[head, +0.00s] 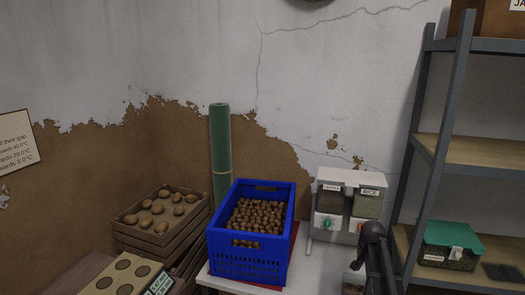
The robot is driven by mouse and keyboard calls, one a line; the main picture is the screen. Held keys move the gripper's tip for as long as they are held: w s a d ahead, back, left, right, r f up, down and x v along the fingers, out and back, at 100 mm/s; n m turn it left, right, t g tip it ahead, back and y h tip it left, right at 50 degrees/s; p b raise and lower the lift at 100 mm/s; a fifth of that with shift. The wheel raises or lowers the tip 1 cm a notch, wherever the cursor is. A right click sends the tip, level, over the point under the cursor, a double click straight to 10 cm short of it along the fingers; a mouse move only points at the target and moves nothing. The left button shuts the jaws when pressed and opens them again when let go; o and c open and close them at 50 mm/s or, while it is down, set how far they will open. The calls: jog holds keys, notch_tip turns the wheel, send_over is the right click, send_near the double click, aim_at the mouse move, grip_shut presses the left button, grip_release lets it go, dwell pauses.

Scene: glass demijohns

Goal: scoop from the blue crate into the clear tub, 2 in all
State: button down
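The blue crate (249,268) stands upright on a white-topped table, filled with small round brown nuts (257,215). A see-through container with brown bits in it (353,287), perhaps the clear tub, shows only in part at the bottom edge, just left of a dark jointed part of my arm. That arm part rises from the bottom edge to the right of the crate and stands apart from it. My gripper's fingers do not show, so I cannot see whether they hold anything. No scoop can be made out.
A twin dispenser (349,204), one side labelled RICE, stands behind my arm. A green roll (220,150) stands behind the crate. A wooden crate of round brown things (160,215) is at left. A metal shelf (440,150) with a green-lidded box (450,245) is at right.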

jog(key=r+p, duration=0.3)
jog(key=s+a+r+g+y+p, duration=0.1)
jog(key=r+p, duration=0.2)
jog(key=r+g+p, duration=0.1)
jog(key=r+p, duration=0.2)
jog(key=p, duration=0.1)
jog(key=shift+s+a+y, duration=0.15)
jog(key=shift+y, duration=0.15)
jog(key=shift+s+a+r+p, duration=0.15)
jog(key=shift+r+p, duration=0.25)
jog(key=shift+p, duration=0.15)
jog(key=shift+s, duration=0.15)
